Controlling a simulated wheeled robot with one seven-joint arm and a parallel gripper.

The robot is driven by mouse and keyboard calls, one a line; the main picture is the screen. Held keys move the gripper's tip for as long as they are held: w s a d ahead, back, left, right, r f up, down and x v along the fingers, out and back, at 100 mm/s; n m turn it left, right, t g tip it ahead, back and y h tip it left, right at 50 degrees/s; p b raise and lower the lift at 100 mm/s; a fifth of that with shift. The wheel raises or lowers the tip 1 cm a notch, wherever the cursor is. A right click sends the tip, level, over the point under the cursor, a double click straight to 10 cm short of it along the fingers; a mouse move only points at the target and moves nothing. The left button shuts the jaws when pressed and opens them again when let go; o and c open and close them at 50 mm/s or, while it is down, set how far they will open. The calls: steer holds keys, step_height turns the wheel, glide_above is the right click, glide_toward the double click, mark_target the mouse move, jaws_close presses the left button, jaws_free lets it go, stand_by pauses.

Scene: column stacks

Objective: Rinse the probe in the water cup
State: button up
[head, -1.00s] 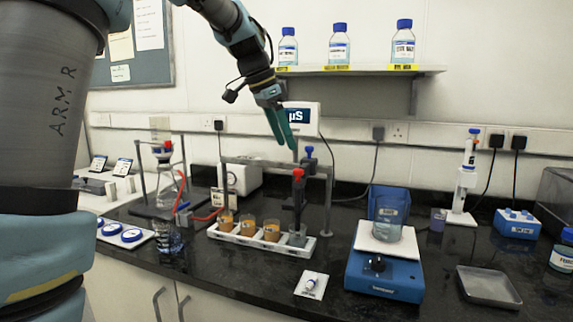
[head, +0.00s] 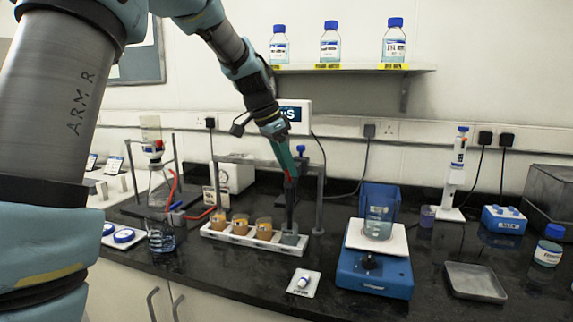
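The dark upright probe (head: 290,208) stands at the right end of a white rack, with its lower end at a clear greyish cup (head: 289,238), likely the water cup. I cannot tell how deep the tip sits in it. My gripper (head: 290,178) points down with its green fingers at the probe's red top. Red shows along the fingers, and they largely hide the top. The fingers look close around it, but whether they are shut on it is not clear.
The white rack (head: 215,235) also holds three cups of orange-brown liquid. A grey frame (head: 320,200) stands close behind the probe. A blue stirrer (head: 373,275) with a beaker (head: 379,222) is to the right. A small white card (head: 303,283) lies in front.

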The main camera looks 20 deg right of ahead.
jaws_close()
stand_by(1.1)
